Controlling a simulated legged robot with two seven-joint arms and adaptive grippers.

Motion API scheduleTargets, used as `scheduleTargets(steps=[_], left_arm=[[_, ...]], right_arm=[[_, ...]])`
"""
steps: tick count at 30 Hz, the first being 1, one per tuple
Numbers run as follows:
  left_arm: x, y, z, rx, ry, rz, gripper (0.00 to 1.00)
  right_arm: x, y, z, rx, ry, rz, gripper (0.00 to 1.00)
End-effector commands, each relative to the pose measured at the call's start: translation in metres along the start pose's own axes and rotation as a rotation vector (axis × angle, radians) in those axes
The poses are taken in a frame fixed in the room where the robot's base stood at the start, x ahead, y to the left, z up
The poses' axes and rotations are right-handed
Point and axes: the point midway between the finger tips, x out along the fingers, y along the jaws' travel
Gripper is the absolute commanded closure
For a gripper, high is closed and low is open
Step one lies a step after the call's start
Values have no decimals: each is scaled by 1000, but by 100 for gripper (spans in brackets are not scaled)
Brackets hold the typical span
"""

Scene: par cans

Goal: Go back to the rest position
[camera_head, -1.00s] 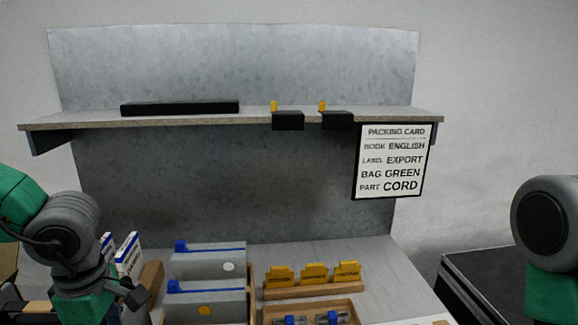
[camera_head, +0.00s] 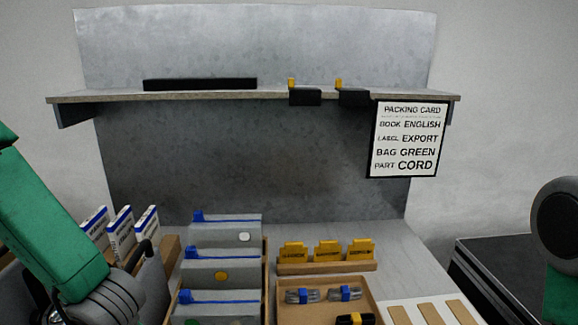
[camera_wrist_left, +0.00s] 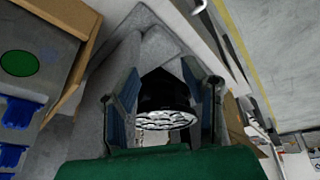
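My left arm comes in from the left edge in the head view, its green link in front of the bench's left side. In the head view the left fingers are not clearly visible. A part of my right arm shows at the right edge; its gripper is out of view.
Grey bins (camera_head: 222,273) and white-and-blue boxes (camera_head: 121,232) stand close to my left arm. Yellow cards (camera_head: 327,252) stand in a wooden holder, behind a wooden tray (camera_head: 271,303). A shelf (camera_head: 270,93) with a packing card (camera_head: 408,138) hangs above. A dark case (camera_head: 500,268) stands right.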

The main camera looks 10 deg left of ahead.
Motion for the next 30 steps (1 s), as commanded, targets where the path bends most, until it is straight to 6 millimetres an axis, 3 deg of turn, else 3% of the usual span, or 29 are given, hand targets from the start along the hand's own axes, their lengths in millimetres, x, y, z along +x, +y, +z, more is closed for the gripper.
scheduleTargets(steps=[1,6,12,15,19,30], left_arm=[[26,-5,13,100,23,10,62],[101,-28,68,526,30,90,62],[164,-82,145,997,-120,174,62],[179,-108,172,1155,-204,203,62],[185,-129,191,1265,-275,223,62],[182,-131,198,1294,-289,227,62]], right_arm=[[14,0,1,1,0,0,59],[49,0,3,1,0,1,59],[82,0,4,1,0,1,59],[91,0,5,1,0,1,59],[96,0,5,1,0,1,59],[95,0,5,1,0,0,59]])
